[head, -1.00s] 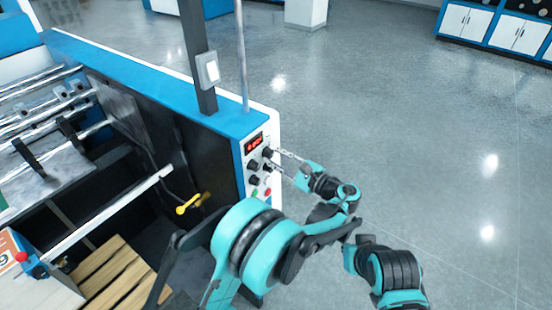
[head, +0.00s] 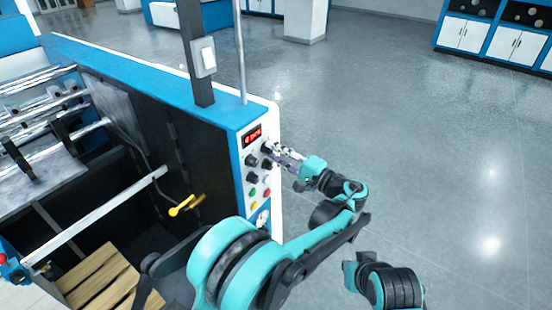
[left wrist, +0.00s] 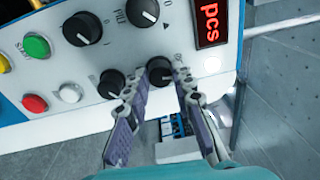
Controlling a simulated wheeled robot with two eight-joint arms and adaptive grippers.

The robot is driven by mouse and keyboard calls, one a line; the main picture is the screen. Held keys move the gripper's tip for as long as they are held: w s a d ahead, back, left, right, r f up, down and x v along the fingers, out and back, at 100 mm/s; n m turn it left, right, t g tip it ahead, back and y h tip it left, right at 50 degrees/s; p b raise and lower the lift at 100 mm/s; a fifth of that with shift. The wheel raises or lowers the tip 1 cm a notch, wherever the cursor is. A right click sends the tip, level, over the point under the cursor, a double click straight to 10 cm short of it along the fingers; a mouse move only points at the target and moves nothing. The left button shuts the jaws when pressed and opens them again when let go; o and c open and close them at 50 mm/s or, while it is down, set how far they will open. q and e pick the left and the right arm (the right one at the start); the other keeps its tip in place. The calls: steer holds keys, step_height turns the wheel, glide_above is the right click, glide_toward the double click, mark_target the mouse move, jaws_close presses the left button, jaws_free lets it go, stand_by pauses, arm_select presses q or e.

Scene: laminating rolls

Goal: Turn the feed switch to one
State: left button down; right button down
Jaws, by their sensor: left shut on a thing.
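The white control panel (head: 262,195) on the blue machine's end carries several black knobs, buttons and a red display. My left gripper (head: 270,150) reaches it from the right in the head view. In the left wrist view its two fingers (left wrist: 161,84) are shut on a black knob (left wrist: 158,71), one on each side. No readable label shows at this knob, so I cannot tell from lettering whether it is the feed switch. Another black knob (left wrist: 111,84) sits just left of the fingers. A larger knob (left wrist: 82,29) has small position marks. My right gripper is out of view.
A grey post with a white switch box (head: 205,56) rises above the machine. The floor (head: 430,150) right of the machine is clear.

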arm_select(q)
steer(key=shift+w+r+n+b, duration=0.1)
steer(key=shift+n+b, duration=0.4)
steer(key=shift+n, duration=0.7)
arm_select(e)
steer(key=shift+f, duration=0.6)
arm_select(q)
steer(key=shift+r, duration=0.1)
steer(key=c, duration=1.4)
jaws_free()
steer(key=shift+a, duration=0.1)
steer(key=shift+o, duration=0.7)
steer(key=shift+w+a+f, duration=0.1)
steer(key=shift+f, duration=0.1)
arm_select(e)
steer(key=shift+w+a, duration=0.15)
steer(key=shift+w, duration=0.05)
arm_select(q)
steer(key=shift+r, duration=0.1)
